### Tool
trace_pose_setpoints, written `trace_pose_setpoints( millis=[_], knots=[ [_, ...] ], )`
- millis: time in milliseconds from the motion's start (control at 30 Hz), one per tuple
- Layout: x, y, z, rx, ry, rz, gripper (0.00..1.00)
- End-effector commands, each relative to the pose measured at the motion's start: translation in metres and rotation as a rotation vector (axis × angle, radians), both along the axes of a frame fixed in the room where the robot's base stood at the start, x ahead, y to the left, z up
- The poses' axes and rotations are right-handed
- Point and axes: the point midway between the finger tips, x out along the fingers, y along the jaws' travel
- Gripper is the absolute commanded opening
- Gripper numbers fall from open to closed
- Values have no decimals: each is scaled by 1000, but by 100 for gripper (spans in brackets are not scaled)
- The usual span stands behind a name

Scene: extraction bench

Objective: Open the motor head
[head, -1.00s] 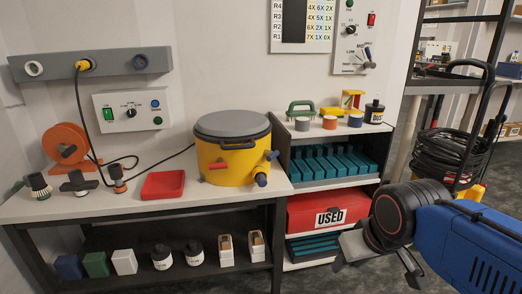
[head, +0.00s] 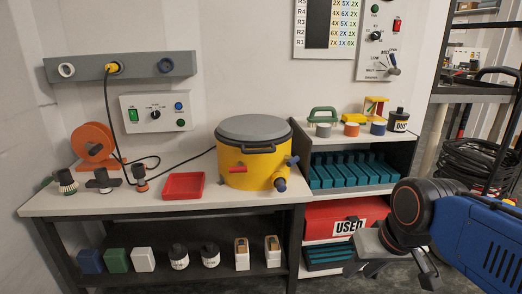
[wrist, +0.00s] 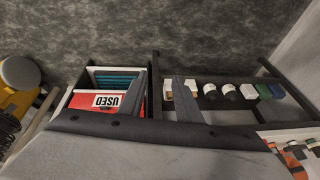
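A yellow drum (head: 239,168) stands on the white bench in the head view. Its round dark grey lid (head: 254,127), which looks like the motor head, sits closed on top. A dark handle (head: 258,149) is at the front, below the lid's rim. A red part (head: 237,169) and a blue-tipped spout (head: 280,183) stick out of its front and right side. My gripper (head: 392,272) is low at the right, in front of the shelf and well apart from the drum. Its fingers are apart and empty, also in the wrist view (wrist: 160,85). The drum on the bench is not visible in the wrist view.
A red tray (head: 184,186) and small tools lie left of the drum on the bench (head: 130,203). The shelf unit at right holds teal items (head: 346,173) and a red USED box (head: 345,217). A dark cable runs behind the drum. A cart with hoses (head: 470,165) stands far right.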

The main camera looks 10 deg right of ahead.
Motion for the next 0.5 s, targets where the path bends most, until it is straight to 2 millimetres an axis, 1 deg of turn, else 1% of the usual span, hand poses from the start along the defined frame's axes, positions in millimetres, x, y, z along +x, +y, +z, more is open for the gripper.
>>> trace_pose_setpoints(
  millis=[267, 367, 500],
  knots=[
    [49, 42, 26, 320, 168, -150, 31],
    [71, 55, 39, 443, 222, -199, 31],
    [108, 69, 60, 618, 286, -261, 31]
  ],
)
